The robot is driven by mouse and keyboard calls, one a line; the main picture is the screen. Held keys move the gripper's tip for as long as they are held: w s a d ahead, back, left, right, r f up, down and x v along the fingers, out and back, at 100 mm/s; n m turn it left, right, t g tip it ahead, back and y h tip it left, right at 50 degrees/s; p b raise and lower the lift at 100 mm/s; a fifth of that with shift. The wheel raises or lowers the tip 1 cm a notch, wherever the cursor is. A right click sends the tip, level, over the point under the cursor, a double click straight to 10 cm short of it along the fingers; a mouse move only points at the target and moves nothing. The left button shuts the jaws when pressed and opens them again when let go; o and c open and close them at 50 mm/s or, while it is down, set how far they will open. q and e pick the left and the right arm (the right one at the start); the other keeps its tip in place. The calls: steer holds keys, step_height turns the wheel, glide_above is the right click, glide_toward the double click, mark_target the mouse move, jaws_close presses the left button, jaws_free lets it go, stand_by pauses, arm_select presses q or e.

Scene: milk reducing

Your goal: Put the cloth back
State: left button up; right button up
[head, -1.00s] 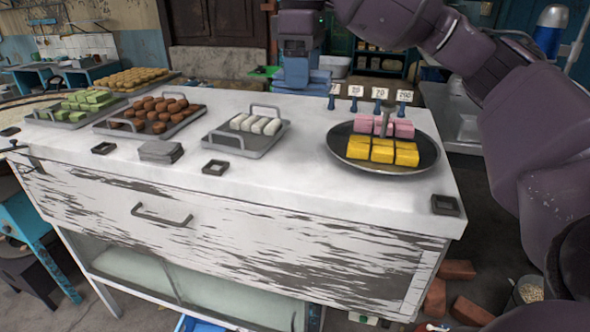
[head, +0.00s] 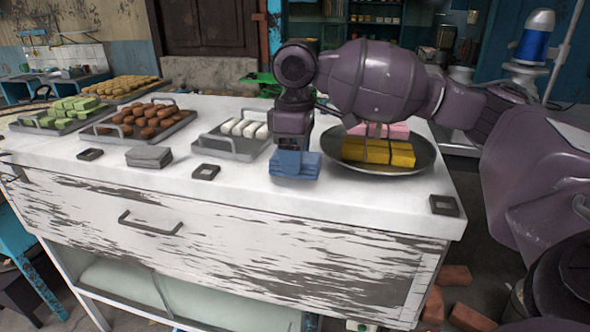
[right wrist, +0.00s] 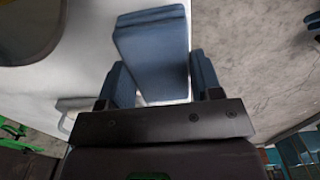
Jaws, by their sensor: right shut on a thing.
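A folded blue cloth (head: 296,166) is held by my right gripper (head: 292,148) in the head view. It is over the white cabinet top, between the tray of white pieces and the round pan; I cannot tell whether it touches the top. In the right wrist view the cloth (right wrist: 155,58) shows as a blue block between the fingers of my right gripper (right wrist: 160,85). My left gripper is not in view.
A round pan (head: 420,168) with yellow and pink pieces stands to the right. Trays of white pieces (head: 243,129), brown pieces (head: 160,115) and green pieces (head: 75,110) stand to the left. Small dark square frames (head: 444,205) lie near the front edge. The front middle is clear.

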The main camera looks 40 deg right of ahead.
step_height(320, 180, down, 4)
steer(key=shift+r, duration=0.25)
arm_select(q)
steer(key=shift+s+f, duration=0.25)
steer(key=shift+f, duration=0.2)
arm_select(e)
steer(key=o, duration=0.8)
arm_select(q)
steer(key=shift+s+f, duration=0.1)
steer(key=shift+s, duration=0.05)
arm_select(e)
steer(key=shift+o, duration=0.2)
steer(key=shift+r, duration=0.15)
step_height(320, 180, up, 10)
steer(key=shift+r+p, duration=0.2)
steer(key=shift+p, duration=0.5)
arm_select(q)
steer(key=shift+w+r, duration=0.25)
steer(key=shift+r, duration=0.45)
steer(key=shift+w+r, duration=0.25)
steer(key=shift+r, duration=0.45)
arm_select(e)
steer(key=shift+r, duration=0.75)
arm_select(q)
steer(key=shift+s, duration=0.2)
arm_select(e)
steer(key=shift+s, duration=0.1)
